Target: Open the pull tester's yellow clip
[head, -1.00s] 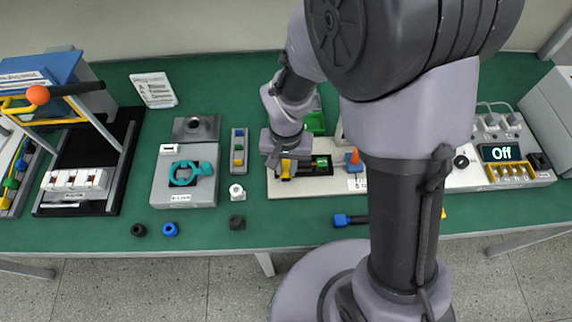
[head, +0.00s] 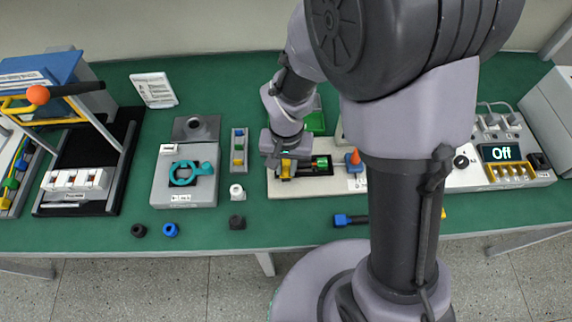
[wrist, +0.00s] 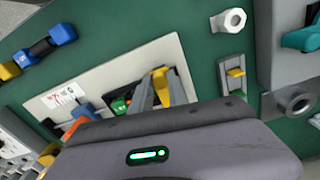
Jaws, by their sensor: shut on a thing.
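The pull tester (head: 310,187) is a pale flat base on the green table, with a green cylinder (head: 321,163) and a blue block with an orange cone (head: 354,160). Its yellow clip (head: 286,173) stands at the left part of the base. In the wrist view the yellow clip (wrist: 161,86) sits between the two grey fingers of my gripper (wrist: 163,92). My gripper (head: 287,161) is low over the base and shut on the clip. The wrist housing hides part of the base. I cannot tell whether the clip is open.
A rail with coloured blocks (head: 239,148) and a white nut (head: 237,192) lie left of the base. A grey unit with a teal ring (head: 189,174) is further left. A blue-ended tool (head: 348,220) lies in front. A box reading "Off" (head: 502,153) stands at right.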

